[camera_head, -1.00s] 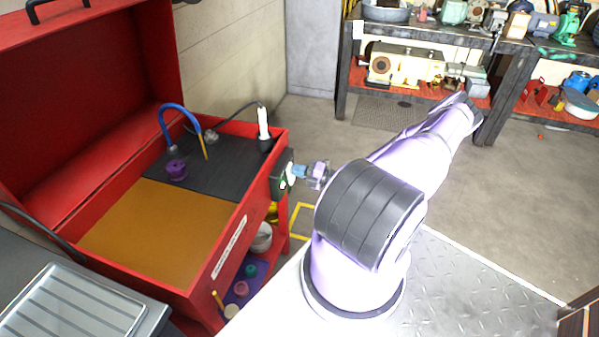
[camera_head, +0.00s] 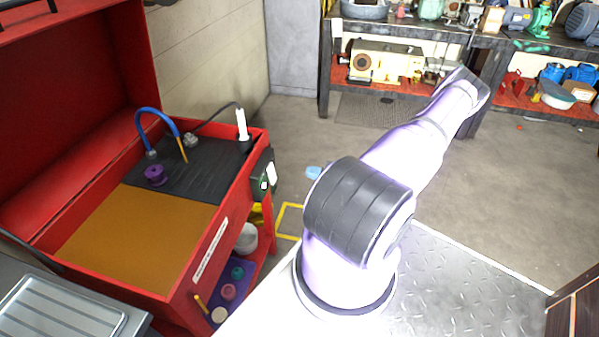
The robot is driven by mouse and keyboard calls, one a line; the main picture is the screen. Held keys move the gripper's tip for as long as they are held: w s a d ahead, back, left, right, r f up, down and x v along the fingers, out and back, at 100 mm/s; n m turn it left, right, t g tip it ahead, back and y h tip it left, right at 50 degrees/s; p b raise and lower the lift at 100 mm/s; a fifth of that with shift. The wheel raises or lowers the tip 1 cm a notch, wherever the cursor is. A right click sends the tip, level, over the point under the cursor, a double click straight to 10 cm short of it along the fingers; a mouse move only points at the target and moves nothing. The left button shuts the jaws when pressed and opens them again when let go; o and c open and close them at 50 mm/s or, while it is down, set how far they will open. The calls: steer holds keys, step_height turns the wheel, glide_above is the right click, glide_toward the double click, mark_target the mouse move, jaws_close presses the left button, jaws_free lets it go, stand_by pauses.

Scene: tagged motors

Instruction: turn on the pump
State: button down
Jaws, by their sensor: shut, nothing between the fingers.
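The pump belongs to a red parts washer (camera_head: 192,285) with its lid raised, at the left. A dark switch box (camera_head: 259,176) is fixed to the outside of its right wall. A pale, greenish switch (camera_head: 269,178) shows on the box's right face; its exact position is too small to tell. A blue hose (camera_head: 157,112) curves up over the dark tray inside. My gripper (camera_head: 313,172) is mostly hidden behind my arm's black joint; only a light-blue bit shows. It is right of the switch box, apart from it, and shut with nothing in it.
A white bottle-like thing (camera_head: 242,125) stands at the basin's back right corner. A shelf under the basin holds a pale bowl (camera_head: 247,238) and several small items. Benches with motors and pumps (camera_head: 395,60) stand at the back. Open floor (camera_head: 525,190) lies to the right.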

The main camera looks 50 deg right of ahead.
steer(key=shift+s+d+r, duration=0.15)
steer(key=shift+s+d, duration=0.15)
steer(key=shift+s, duration=0.45)
steer(key=w+a+r+n+g, duration=0.2)
steer(key=a+r+n+g, duration=0.4)
steer(key=r+n, duration=0.45)
steer(key=w+a+r+n+g, duration=0.3)
steer(key=a+r+n+g, duration=0.25)
steer(key=r+n, duration=0.45)
steer(key=w+a+r+n+g, duration=0.2)
steer(key=a+r+n+g, duration=0.45)
steer(key=r+n, duration=0.4)
steer(key=s+a+r+n+t+h, duration=0.1)
steer(key=s+a+r+n+h, duration=0.1)
steer(key=a+r+n, duration=0.3)
steer(key=s+a+r+n+h, duration=0.3)
steer(key=a+r, duration=0.2)
steer(key=r, duration=0.3)
steer(key=s+a+r+n+t+h, duration=0.2)
steer(key=s+a+r+n+t, duration=0.3)
steer(key=s+r+n, duration=0.3)
steer(key=s+a+n, duration=0.1)
steer(key=s+n, duration=0.1)
steer(key=s, duration=0.1)
steer(key=shift+r, duration=0.2)
